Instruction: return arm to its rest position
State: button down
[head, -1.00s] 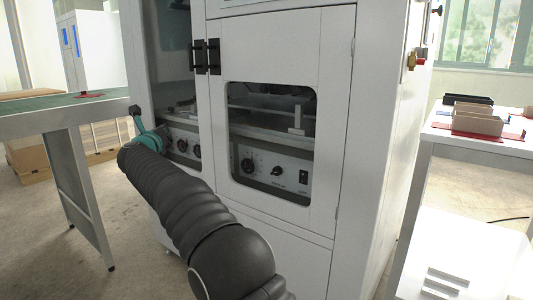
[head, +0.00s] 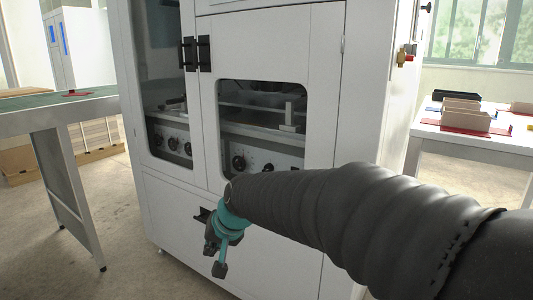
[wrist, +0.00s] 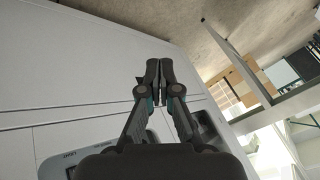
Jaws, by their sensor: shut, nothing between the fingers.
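My gripper (wrist: 158,80) shows in the wrist view with its two fingers together and nothing between them. In the head view my dark sleeved arm reaches in from the right edge, and its teal wrist end hangs low in front of the white machine cabinet (head: 270,38). The gripper's fingertips are hard to make out there. The cabinet's doors are shut, with black handles (head: 197,54) and dark windows. My arm covers part of the right door and the lower front. Whether my arm touches the cabinet cannot be told.
A green-topped table (head: 50,104) stands at the left. A white table (head: 478,138) at the right holds a tan open box (head: 462,119) on a red mat. Bare floor (head: 125,225) shows between the left table and the cabinet.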

jog(key=s+d+h, duration=0.2)
jog(key=s+d, duration=0.9)
jog(key=d, duration=0.3)
jog(key=s+d+m+t+h, duration=0.1)
jog(key=s+d+h, duration=0.2)
jog(key=s+d, duration=0.7)
jog(key=d, duration=0.4)
jog(key=shift+s+d+f, duration=0.2)
jog(key=shift+s+f, duration=0.1)
jog(key=shift+s, duration=0.1)
jog(key=shift+a, duration=0.15)
